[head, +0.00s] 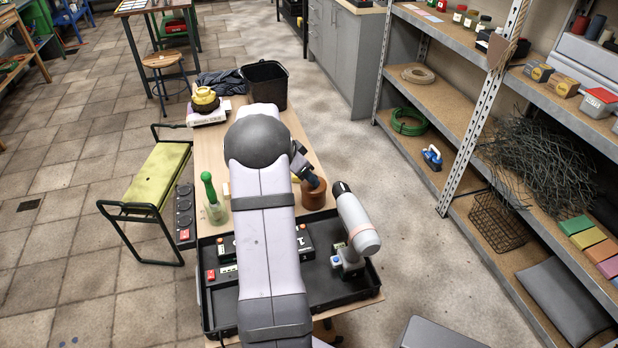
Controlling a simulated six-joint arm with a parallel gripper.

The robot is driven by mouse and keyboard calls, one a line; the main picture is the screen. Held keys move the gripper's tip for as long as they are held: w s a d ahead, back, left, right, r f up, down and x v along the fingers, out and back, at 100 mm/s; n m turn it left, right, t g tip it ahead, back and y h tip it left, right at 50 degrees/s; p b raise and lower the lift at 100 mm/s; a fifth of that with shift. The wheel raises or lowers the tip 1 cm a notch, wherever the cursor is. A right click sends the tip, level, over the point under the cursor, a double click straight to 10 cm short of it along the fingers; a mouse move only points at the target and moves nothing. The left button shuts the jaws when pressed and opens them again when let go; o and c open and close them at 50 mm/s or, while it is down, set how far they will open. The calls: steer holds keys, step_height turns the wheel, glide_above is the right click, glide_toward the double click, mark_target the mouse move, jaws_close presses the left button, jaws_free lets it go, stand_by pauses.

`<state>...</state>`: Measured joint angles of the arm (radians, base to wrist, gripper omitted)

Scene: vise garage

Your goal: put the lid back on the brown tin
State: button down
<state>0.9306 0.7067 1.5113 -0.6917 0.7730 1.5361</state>
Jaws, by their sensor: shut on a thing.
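The brown tin (314,196) stands upright on the wooden table, just beyond the black tray and right of my arm. My gripper (312,181) comes down from the upper left, with its dark fingers right at the top of the tin. It is shut on what looks like the lid, at the tin's mouth. The fingers and the small size hide the lid's outline, and I cannot tell whether it is seated or a little above the rim.
A black tray (322,290) holds a grey cordless tool (357,222) and dark boxes near the tin. A green-handled brush in a jar (213,203) stands left of my arm. A black bin (264,82) and a yellow object on a box (205,100) are at the far end.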

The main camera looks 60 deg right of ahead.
stand_by(0.4)
steer(key=c, duration=1)
jaws_free()
steer(key=shift+c, duration=0.2)
steer(key=shift+r, duration=0.1)
step_height(320, 180, up, 7)
steer(key=p, duration=0.3)
steer(key=shift+c, duration=0.3)
jaws_close()
steer(key=shift+f, duration=0.45)
stand_by(1.0)
